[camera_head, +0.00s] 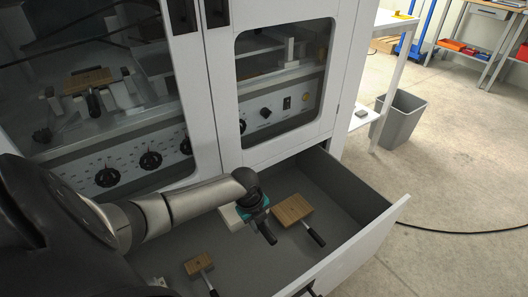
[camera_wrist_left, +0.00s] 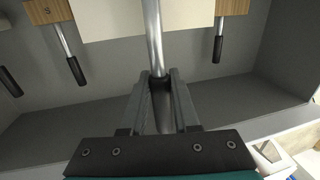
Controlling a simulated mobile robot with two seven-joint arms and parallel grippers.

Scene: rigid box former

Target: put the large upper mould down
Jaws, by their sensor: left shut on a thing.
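The large upper mould appears to be the cream block (camera_head: 232,216), seen over the drawer and partly hidden by my left wrist. It also shows in the left wrist view (camera_wrist_left: 190,14), with a metal rod running towards me. My left gripper (camera_head: 266,234) is shut on the dark handle at the end of that rod, seen between the fingers in the left wrist view (camera_wrist_left: 159,78). I cannot tell whether the block touches the drawer floor. My right gripper is not in view.
The open grey drawer (camera_head: 345,187) holds a wooden mould with a black handle (camera_head: 292,209) right of the block and a smaller one (camera_head: 198,264) at front left. The cabinet doors (camera_head: 215,100) above are shut. A grey bin (camera_head: 402,120) stands on the floor at right.

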